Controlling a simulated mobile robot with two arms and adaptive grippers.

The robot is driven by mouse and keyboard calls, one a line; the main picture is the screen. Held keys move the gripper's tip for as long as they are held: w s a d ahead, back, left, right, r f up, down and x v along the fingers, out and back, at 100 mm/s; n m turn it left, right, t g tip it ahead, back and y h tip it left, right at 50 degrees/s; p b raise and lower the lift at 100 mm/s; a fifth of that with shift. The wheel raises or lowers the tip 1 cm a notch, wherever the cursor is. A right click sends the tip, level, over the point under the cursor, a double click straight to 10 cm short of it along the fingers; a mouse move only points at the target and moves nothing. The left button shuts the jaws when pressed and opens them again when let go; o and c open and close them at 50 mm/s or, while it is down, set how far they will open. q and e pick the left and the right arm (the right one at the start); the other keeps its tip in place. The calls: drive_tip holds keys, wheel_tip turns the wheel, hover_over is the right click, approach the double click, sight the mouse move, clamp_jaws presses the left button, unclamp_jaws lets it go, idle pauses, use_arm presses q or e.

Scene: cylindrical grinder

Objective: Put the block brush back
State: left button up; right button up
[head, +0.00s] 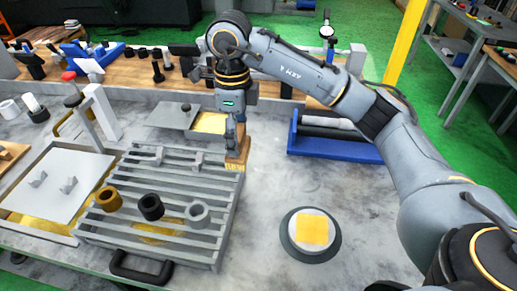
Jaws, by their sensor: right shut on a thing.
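The block brush (237,150) is a small wooden-brown block with pale yellow bristles along its bottom edge. My right gripper (238,133) is shut on it from above and holds it upright, at the far right corner of the grey slatted rack (226,207). I cannot tell whether the bristles touch the surface below. My left gripper is not in view.
Brown, black and grey rings stand on the rack. A blue tray (350,152) with cylinders lies right of the brush. A round dark base (290,247) with a yellow square sits front right. A grey plate (167,118) lies behind. Grey table around the base is clear.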

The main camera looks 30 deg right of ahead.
drive_tip(key=w+d+f+p, duration=0.2)
drive_tip(key=d+f, duration=0.1)
drive_tip(key=f, duration=0.1)
drive_tip(key=w+d+f+p, duration=0.2)
drive_tip(key=w+d+f, duration=0.1)
drive_tip(key=f, duration=0.1)
drive_tip(key=w+d+f+p, duration=0.2)
drive_tip(key=d+f, duration=0.1)
drive_tip(key=f, duration=0.1)
drive_tip(key=shift+w+d, duration=0.15)
drive_tip(key=shift+w, duration=0.05)
drive_tip(key=shift+f, duration=0.1)
drive_tip(key=shift+f, duration=0.1)
drive_tip(key=o, duration=1)
